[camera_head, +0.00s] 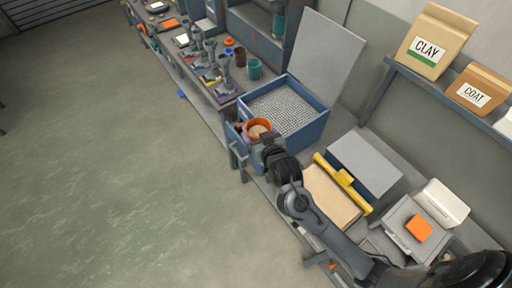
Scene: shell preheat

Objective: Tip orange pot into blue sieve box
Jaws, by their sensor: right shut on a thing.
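The orange pot (259,125) is held at the front left edge of the blue sieve box. It looks roughly upright, with pale, light-coloured contents visible inside. My right gripper (259,138) is shut on the pot; the fingers are partly hidden by the wrist. The blue sieve box (308,127) stands on the bench with its grey lid raised at the back. A pale speckled mesh or fill shows inside it. My left gripper is not in view.
A wooden board with a yellow bar (343,177) lies right of the box. An orange block (419,228) sits on a grey device. Bags marked CLAY (428,50) and COAT (474,95) stand on a shelf. Cups, including a teal one (254,69), stand behind left.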

